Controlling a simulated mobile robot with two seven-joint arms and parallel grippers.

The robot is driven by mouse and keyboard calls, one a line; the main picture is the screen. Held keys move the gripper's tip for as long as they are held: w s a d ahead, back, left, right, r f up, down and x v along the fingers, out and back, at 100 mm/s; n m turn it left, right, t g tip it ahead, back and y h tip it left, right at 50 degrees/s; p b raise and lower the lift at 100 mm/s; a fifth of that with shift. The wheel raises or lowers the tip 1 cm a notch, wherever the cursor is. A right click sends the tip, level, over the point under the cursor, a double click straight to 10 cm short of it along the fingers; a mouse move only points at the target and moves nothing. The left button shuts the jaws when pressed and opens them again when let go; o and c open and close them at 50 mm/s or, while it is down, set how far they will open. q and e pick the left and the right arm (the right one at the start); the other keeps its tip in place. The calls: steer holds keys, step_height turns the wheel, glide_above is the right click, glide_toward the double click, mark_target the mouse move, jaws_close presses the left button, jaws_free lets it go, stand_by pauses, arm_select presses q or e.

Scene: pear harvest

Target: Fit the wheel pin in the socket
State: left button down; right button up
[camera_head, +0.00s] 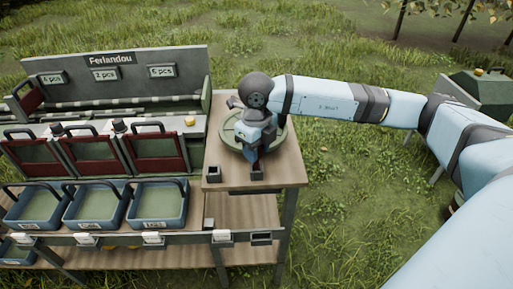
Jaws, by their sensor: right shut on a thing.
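My right gripper (257,158) hangs pointing down over the wooden table top (286,171), in front of a round green wheel-like disc (229,137). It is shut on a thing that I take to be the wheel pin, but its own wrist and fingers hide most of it. A small dark square holder (214,174), which may be the socket, stands on the table to the left of the gripper and apart from it. I cannot tell whether the pin touches anything below. My left gripper is not in view.
Blue crates (157,223) with handles stand in a row at the left. Red-fronted bins (157,166) are behind them, below a sign board (110,60) reading "Ferlandou". A green-lidded box (480,92) stands far right. Open grass (345,200) lies right of the table.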

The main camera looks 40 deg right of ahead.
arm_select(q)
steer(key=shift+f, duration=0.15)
arm_select(e)
steer(key=shift+f, duration=0.3)
arm_select(q)
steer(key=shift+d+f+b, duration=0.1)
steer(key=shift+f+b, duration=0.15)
steer(key=shift+b, duration=0.45)
arm_select(e)
steer(key=shift+f, duration=0.65)
arm_select(q)
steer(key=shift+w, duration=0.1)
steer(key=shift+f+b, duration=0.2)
steer(key=shift+b, duration=0.3)
arm_select(e)
steer(key=shift+f, duration=0.5)
steer(key=o, duration=1.5)
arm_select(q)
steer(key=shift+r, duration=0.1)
arm_select(e)
steer(key=shift+r, duration=0.1)
